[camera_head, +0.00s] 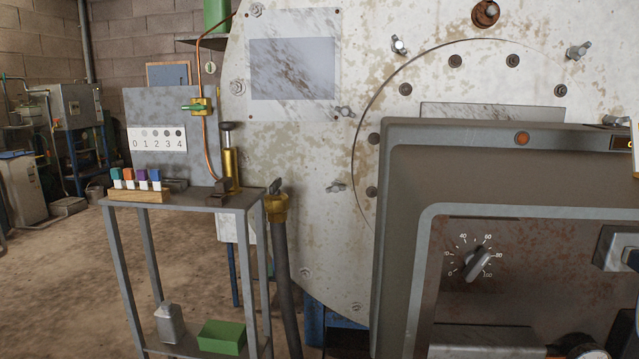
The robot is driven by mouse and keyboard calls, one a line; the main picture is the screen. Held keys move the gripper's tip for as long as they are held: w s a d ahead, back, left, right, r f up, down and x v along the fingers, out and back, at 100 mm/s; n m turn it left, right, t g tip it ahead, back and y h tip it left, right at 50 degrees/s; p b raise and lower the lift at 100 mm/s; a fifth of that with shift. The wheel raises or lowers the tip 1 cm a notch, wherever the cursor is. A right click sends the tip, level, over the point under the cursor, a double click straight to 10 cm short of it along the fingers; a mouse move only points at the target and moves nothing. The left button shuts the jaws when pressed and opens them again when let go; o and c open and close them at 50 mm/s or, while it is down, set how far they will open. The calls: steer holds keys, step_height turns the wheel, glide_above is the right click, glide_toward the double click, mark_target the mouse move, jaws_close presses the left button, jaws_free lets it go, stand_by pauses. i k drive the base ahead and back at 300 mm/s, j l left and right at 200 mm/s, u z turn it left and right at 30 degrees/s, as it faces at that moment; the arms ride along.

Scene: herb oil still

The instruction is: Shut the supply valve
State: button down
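Two valve-like fittings show, and I cannot tell by label which is the supply valve. A small brass valve with a green lever (197,107) sits on a thin copper pipe (206,150) in front of a grey panel. Its lever points left, across the upright pipe. A larger brass fitting with a dark handle (276,203) tops a thick dark pipe (285,270), right of the small metal stand. No gripper that I can make out is in view; only a sliver of something white and yellow shows at the right edge.
A metal stand (235,203) holds a wooden block of coloured bottles (138,194) and a brass cylinder (231,163). A green box (222,337) is on its lower shelf. A large brown control cabinet (405,165) with a dial (478,263) fills the right. Open floor (60,290) lies left.

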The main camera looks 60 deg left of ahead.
mark_target(274, 189)
steer(key=u, duration=2.45)
